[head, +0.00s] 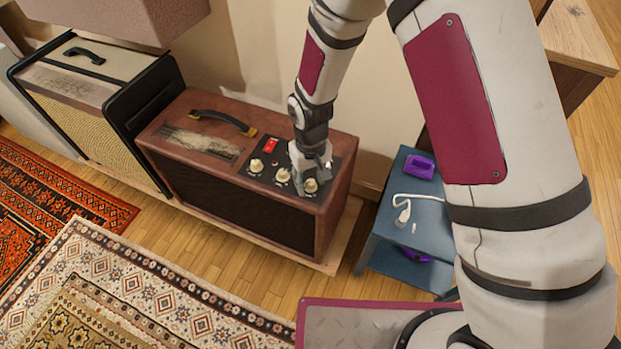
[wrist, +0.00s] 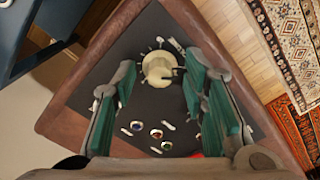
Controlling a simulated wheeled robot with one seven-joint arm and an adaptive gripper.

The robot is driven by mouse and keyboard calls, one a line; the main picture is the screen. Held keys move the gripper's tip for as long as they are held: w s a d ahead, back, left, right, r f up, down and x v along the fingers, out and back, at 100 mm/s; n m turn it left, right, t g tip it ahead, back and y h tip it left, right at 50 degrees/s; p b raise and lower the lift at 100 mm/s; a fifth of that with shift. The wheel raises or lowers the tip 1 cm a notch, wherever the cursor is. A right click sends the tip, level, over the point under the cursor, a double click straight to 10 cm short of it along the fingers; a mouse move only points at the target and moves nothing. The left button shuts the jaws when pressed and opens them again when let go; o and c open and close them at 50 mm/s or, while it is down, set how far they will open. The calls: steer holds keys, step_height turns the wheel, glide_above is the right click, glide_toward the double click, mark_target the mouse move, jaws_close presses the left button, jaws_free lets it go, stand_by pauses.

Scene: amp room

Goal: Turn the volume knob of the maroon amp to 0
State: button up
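The maroon amp (head: 235,205) stands by the wall, its dark control panel on top. Cream knobs (head: 256,165) sit along the panel's front; another (head: 282,175) is in the middle and one (head: 310,185) is nearest the right end. My gripper (head: 311,176) is over the panel's right end. In the wrist view, one round cream knob (wrist: 158,69) with a dark pointer lies between and just beyond my open green-padded fingers (wrist: 161,78). I cannot tell whether they touch it. Labels are unreadable, so I cannot tell which knob is volume. My fingers hide part of the panel.
A red switch (head: 270,145) and several small coloured lights (wrist: 156,134) are on the panel. The amp's carry handle (head: 223,121) rises to the left. A tan amp (head: 95,95) stands further left, and a blue stand (head: 411,229) with a white cable is right.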

mark_target(311, 182)
step_height(311, 182, up, 12)
stand_by(0.6)
stand_by(0.4)
steer(key=s+d+r+m, duration=0.1)
steer(key=s+d+r, duration=0.4)
steer(key=d+r, duration=0.3)
steer(key=s+d+r+m, duration=0.2)
steer(key=s+d+r, duration=0.4)
steer(key=r, duration=0.4)
steer(key=s+d+r+m, duration=0.15)
steer(key=s+d, duration=0.25)
steer(key=s, duration=0.5)
steer(key=s+d+r+m, duration=0.1)
steer(key=s+d+r, duration=0.25)
steer(key=s, duration=0.55)
step_height(311, 182, up, 23)
steer(key=t+p, duration=0.4)
steer(key=p, duration=1.8)
steer(key=shift+d, duration=0.35)
